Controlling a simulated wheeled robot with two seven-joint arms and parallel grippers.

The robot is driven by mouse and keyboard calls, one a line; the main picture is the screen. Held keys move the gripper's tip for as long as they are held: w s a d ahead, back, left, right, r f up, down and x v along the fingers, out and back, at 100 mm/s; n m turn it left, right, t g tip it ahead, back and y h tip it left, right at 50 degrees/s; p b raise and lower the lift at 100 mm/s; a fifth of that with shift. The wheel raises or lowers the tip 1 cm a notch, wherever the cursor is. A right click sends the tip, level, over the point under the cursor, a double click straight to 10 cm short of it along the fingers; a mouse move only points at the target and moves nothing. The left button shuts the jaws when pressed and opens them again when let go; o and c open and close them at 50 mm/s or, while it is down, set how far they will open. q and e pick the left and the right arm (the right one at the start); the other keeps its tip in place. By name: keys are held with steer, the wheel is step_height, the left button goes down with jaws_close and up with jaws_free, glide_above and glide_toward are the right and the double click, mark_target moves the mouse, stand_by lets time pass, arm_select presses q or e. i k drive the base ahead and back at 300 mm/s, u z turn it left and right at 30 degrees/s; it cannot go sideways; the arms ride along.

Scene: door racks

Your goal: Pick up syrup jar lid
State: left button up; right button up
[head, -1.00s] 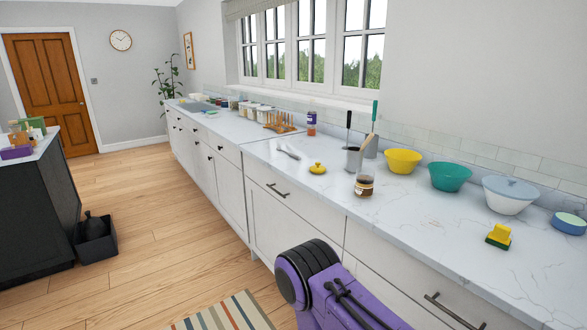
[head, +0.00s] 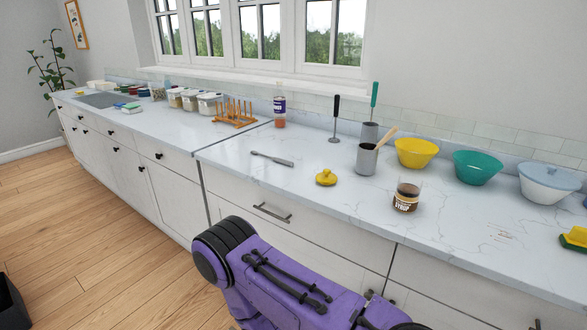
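The syrup jar (head: 407,195) stands upright on the worktop, with a dark label reading "SYRUP" and no lid on top. A yellow lid with a knob (head: 326,177) lies on the worktop to the left of the jar, apart from it. A purple arm link of mine fills the lower middle of the head view, in front of the drawers. Neither gripper's fingers show in the head view.
A grey utensil (head: 272,159) lies left of the lid. Behind stand a metal pot (head: 367,159), a bottle (head: 280,108), a yellow bowl (head: 415,152), a teal bowl (head: 477,168) and a lidded white bowl (head: 548,184). Worktop in front of the lid is clear.

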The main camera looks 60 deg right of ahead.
mark_target(325, 177)
steer(key=i, duration=0.3)
steer(key=z, duration=1)
